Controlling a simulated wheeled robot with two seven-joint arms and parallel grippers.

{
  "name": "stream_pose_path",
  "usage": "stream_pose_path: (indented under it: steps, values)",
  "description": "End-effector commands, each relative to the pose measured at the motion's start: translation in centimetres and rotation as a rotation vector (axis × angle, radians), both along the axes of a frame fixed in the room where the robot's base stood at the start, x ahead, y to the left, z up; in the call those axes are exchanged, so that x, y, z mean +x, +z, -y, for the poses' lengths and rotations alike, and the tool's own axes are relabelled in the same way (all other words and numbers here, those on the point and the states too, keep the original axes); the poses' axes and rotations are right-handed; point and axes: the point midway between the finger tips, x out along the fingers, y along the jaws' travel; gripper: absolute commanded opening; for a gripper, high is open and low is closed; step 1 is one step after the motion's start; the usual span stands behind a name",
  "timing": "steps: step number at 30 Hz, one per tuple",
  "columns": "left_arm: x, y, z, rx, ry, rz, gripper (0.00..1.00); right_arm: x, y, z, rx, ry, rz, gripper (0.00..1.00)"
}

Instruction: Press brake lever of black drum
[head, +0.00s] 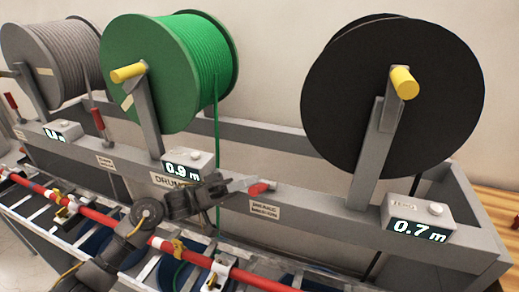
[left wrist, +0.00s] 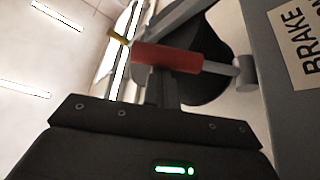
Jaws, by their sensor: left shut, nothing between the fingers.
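The black drum (head: 345,100) stands at the right of the head view with a yellow crank handle (head: 404,83). Its brake lever has a red grip (head: 260,188), which lies low and close to level near the grey frame's front. My left gripper (head: 243,184) is shut and empty, its tip right at the red grip. In the left wrist view the red grip (left wrist: 168,58) crosses in front of the dark fingers (left wrist: 163,88), and its metal rod runs right to a grey pivot. I cannot tell whether fingers and grip touch. My right gripper is not in view.
A green drum (head: 150,75) and a grey drum (head: 45,60) stand to the left; their red-gripped levers (head: 97,118) stand nearly upright. Meter boxes (head: 420,222) sit on the grey frame. A red bar (head: 120,225) with clamps runs across the front, below my left arm.

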Motion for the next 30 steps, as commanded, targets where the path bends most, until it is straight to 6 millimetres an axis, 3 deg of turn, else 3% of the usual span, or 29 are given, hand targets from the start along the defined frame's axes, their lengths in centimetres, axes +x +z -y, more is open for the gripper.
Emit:
stream_pose_path:
  steps: [7,21,30]
  values:
    - [0.1,-1.0,-1.4,0.002,0.002,-0.002,0.00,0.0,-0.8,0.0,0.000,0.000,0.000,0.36]
    - [0.2,-4.5,-8.7,0.002,0.002,-0.002,0.00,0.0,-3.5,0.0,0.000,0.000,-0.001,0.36]
    - [0.2,-4.7,-9.8,-0.001,0.001,0.000,0.00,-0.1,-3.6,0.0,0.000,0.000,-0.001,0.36]
